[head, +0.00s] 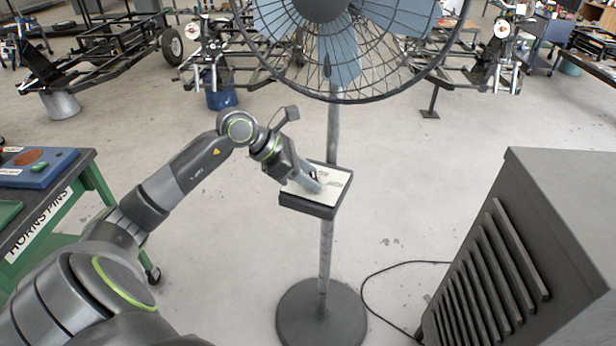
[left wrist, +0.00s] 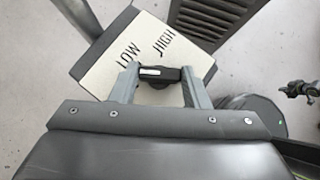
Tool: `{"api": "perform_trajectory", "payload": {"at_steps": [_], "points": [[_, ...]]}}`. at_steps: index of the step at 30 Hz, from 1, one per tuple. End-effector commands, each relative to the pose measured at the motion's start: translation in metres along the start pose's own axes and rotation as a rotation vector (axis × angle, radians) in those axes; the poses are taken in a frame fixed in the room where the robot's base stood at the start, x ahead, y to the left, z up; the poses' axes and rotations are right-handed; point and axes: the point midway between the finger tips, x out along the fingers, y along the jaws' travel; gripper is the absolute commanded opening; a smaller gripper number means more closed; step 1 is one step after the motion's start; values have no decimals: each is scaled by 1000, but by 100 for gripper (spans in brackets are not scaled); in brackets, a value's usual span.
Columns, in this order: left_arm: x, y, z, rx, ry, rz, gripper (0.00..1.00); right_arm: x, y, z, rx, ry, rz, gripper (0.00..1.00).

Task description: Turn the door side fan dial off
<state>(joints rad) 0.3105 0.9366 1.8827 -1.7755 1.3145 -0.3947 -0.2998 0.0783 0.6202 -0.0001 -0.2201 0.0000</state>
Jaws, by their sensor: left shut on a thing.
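The fan (head: 330,45) stands on a grey pole with a round base. A control box (head: 318,207) with a pale top panel is fixed to the pole. In the left wrist view the panel (left wrist: 100,78) shows the words LOW and HIGH. The black dial (left wrist: 158,83) sits between the fingers of my left gripper (left wrist: 160,76), which is shut on it. A white mark shows on the left part of the dial. In the head view my left gripper (head: 314,182) is over the panel and hides the dial.
A grey louvred cabinet (head: 540,240) stands at the right, with a black cable (head: 385,268) on the floor beside it. A green cart (head: 85,205) labelled HORNS PINS is at the left. Vehicle frames (head: 105,45) stand behind. Floor around the fan base is mostly clear.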

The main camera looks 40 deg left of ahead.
Motion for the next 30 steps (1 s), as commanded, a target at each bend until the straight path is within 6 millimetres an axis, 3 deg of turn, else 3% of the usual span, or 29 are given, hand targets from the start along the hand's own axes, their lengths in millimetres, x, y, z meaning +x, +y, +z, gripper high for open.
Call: {"api": "perform_trajectory", "payload": {"at_steps": [7,13,30], "points": [[2,-3,-1,-131,-1,139,19,16,-1,1,0,-9,0,0],[2,-5,0,-226,-2,233,19,22,-1,-14,1,3,1,0],[1,-6,1,-334,0,334,19,26,4,-11,1,-9,10,0]]}}
